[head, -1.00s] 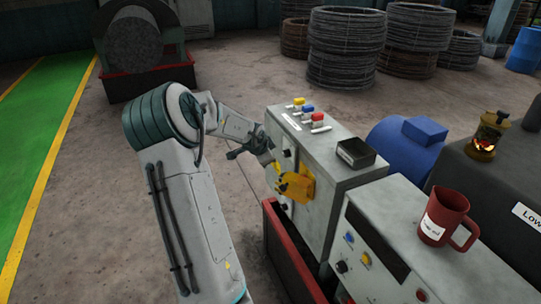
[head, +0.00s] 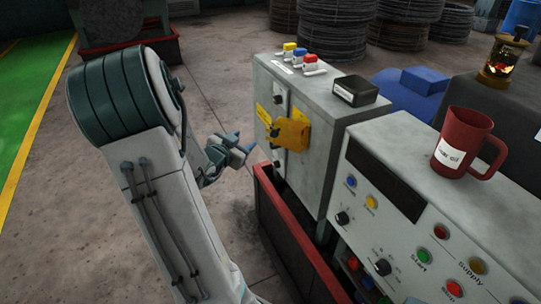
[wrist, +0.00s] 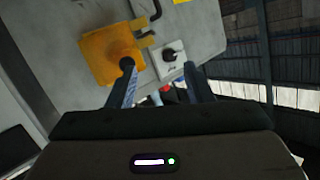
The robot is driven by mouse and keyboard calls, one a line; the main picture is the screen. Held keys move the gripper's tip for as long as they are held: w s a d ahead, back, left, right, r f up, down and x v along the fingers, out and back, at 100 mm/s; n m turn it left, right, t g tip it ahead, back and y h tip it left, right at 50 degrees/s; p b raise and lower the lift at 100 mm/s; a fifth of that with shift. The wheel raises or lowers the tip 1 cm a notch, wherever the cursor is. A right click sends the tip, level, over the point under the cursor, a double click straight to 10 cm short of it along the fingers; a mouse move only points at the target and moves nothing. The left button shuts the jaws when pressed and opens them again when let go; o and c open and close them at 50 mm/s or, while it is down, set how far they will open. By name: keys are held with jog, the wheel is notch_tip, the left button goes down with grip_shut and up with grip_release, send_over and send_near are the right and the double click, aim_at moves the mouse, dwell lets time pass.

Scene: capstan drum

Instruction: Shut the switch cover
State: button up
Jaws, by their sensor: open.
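The yellow switch cover (head: 293,135) is on the front face of the grey cabinet (head: 318,165) and stands out from it, swung to the right of a yellow plate with a dark part in the head view. In the wrist view the cover (wrist: 105,50) is a yellow box at upper left, with yellow tabs beside it. My gripper (head: 243,144) is open and empty, left of the cover and apart from it in the head view. In the wrist view my gripper's (wrist: 158,70) left fingertip overlaps the cover's lower edge; I cannot tell whether they touch.
A black-knobbed switch (wrist: 170,54) on a light plate is right of the cover in the wrist view. A control console with a red mug (head: 464,143) stands at right. Floor at left is clear.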

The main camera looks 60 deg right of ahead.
aim_at(273, 135)
jog(key=s+a+f+n+g+h+b, duration=0.2)
jog(key=s+a+h+b, duration=0.15)
jog(key=a, duration=0.25)
jog(key=shift+y, duration=0.35)
jog(key=d, duration=0.4)
jog(key=s+d, duration=0.1)
jog(key=d, duration=0.4)
jog(key=s+d, duration=0.1)
jog(key=d, duration=0.3)
jog(key=shift+d+r, duration=0.15)
jog(key=shift+d, duration=0.25)
grip_shut()
jog(key=shift+w, duration=0.15)
